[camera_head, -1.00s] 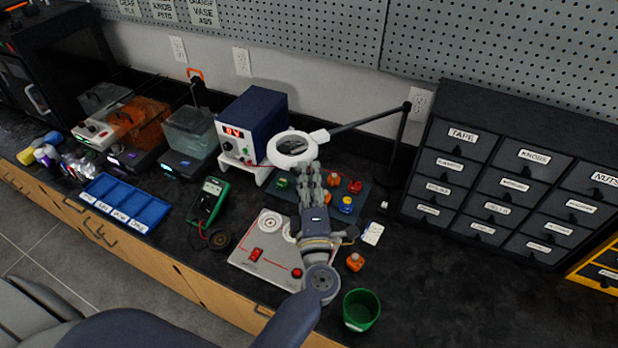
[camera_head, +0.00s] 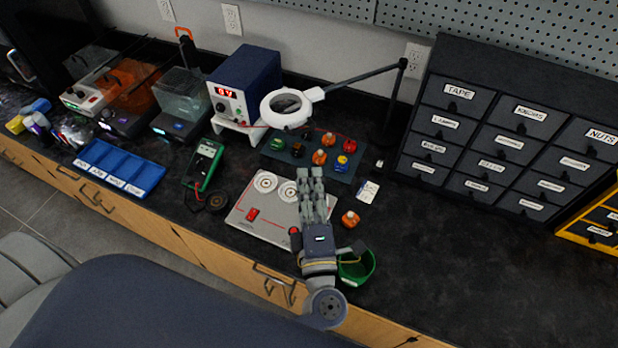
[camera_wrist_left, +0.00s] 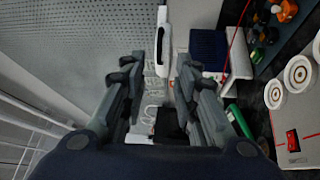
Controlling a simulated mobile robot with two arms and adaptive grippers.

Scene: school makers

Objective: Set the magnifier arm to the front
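The magnifier has a white ring head (camera_head: 286,108) on a thin dark arm (camera_head: 360,77), joined to an upright dark post (camera_head: 395,105) at the back of the bench. The ring hangs beside the blue power supply, behind the tray of coloured knobs. My left gripper (camera_head: 312,173) is in front of the ring, apart from it, above the grey panel with round dials. Its fingers stand apart with nothing held in the left wrist view (camera_wrist_left: 155,85). My right gripper is not in view.
The power supply (camera_head: 243,82) stands left of the ring. The knob tray (camera_head: 342,177), grey panel (camera_head: 240,221) and green cup (camera_head: 362,268) lie around my left gripper. A drawer cabinet (camera_head: 428,95) stands right of the post. The bench's front right is clear.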

